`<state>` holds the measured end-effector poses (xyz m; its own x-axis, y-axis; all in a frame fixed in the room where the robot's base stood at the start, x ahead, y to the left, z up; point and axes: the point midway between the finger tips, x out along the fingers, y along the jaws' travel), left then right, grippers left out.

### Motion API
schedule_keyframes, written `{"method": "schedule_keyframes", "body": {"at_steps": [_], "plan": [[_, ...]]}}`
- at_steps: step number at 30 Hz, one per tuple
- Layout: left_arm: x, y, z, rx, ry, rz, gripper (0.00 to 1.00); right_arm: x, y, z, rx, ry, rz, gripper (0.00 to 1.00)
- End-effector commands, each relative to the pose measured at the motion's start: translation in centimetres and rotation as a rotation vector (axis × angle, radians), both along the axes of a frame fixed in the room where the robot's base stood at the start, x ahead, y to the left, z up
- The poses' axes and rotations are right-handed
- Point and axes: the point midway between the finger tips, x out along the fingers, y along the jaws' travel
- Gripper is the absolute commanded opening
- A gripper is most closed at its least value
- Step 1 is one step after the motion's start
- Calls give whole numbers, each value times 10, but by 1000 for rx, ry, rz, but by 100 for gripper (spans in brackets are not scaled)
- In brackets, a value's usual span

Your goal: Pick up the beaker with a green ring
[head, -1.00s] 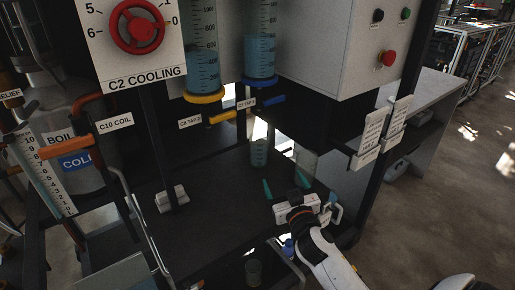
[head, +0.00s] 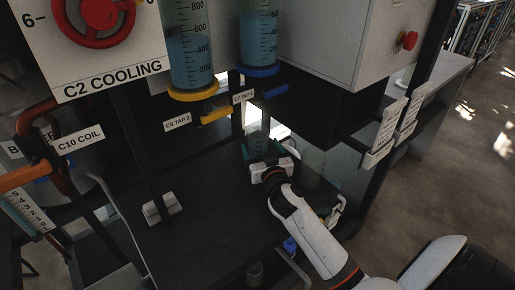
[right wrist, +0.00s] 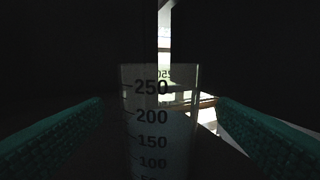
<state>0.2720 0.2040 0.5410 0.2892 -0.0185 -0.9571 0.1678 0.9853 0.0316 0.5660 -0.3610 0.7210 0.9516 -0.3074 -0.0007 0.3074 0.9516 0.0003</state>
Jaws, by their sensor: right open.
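A clear graduated beaker (head: 258,140) stands on the dark bench below the taps, partly hidden by my right gripper (head: 262,151). I cannot make out a green ring on it. In the right wrist view the beaker (right wrist: 160,125) is upright and close, with marks up to 250 and a bluish lower part; its base is out of frame. The teal fingers of my right gripper (right wrist: 160,132) are open, one on each side of the beaker, with a gap on both sides. My left gripper is not in view.
Two tall blue-filled cylinders hang above, one with a yellow collar (head: 194,92) and one with a blue collar (head: 258,70). A yellow tap (head: 215,115) and a labelled post are near. A white block (head: 162,208) sits left. The bench middle (head: 210,185) is clear.

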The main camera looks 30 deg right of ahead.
Motion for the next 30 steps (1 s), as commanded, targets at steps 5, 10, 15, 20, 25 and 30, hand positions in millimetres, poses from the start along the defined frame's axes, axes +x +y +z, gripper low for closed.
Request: {"method": "schedule_keyframes", "body": {"at_steps": [5, 10, 15, 20, 25, 30], "plan": [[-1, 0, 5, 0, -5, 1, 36, 15, -5, 0, -3, 0, -1, 81], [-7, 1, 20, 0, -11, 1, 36, 40, -13, -1, -2, 0, -1, 81], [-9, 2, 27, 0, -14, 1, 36, 52, -17, -1, -1, 0, -2, 81], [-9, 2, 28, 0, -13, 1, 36, 52, -17, -1, 0, 1, -1, 81], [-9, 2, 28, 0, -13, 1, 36, 52, -17, -1, 0, 0, -1, 61], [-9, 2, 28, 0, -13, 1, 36, 52, -17, -1, 0, 1, -1, 33]]}}
